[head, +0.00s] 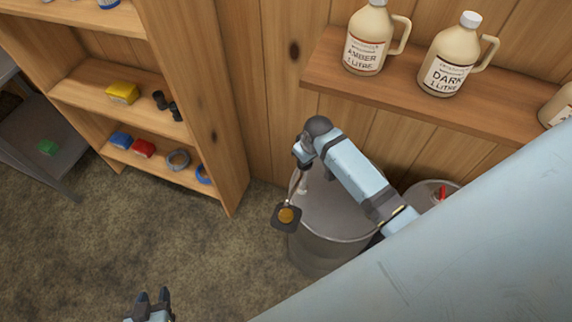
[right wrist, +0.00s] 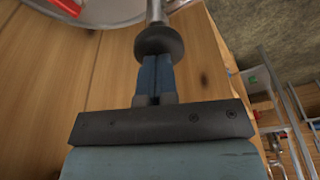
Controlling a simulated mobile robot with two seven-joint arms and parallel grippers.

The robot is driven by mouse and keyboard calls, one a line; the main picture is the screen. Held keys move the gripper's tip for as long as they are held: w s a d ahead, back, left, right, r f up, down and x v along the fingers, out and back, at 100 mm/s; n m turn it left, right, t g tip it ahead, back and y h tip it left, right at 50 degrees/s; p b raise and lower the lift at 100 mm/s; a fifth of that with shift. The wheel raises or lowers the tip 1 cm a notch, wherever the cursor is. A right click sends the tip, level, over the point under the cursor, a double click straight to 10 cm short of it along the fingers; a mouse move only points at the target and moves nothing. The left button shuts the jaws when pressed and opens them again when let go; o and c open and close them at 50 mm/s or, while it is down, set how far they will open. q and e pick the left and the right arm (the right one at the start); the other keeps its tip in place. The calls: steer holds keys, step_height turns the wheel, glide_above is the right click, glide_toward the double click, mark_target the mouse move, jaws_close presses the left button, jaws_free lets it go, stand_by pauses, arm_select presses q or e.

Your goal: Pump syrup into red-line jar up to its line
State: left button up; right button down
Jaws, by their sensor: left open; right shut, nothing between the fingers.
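My right gripper (right wrist: 155,62) is shut, its fingertips against or just short of a dark round knob (right wrist: 159,41) on a metal rod; I cannot tell whether they touch. Nothing is between its fingers. In the head view my right arm reaches over a grey metal drum (head: 335,210). Beside the drum's left edge, a small dark square holder carries a round amber thing (head: 286,215), which may be a jar seen from above. No red line or fill level can be made out. My left gripper (head: 154,296) is open and empty over the floor at the bottom.
A second drum (head: 422,193) with a red part (head: 440,192) stands to the right. A wooden shelf unit (head: 215,115) stands left. The floor (head: 110,235) in front is clear.

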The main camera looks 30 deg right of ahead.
arm_select(q)
steer(key=shift+s, duration=0.2)
arm_select(e)
steer(key=shift+r, duration=0.25)
step_height(320, 180, up, 2)
steer(key=shift+p, duration=0.95)
steer(key=shift+r, duration=1.15)
arm_select(q)
steer(key=shift+w+r, duration=0.25)
steer(key=shift+r, duration=0.65)
arm_select(e)
steer(key=shift+r, duration=0.1)
arm_select(q)
steer(key=shift+s, duration=0.1)
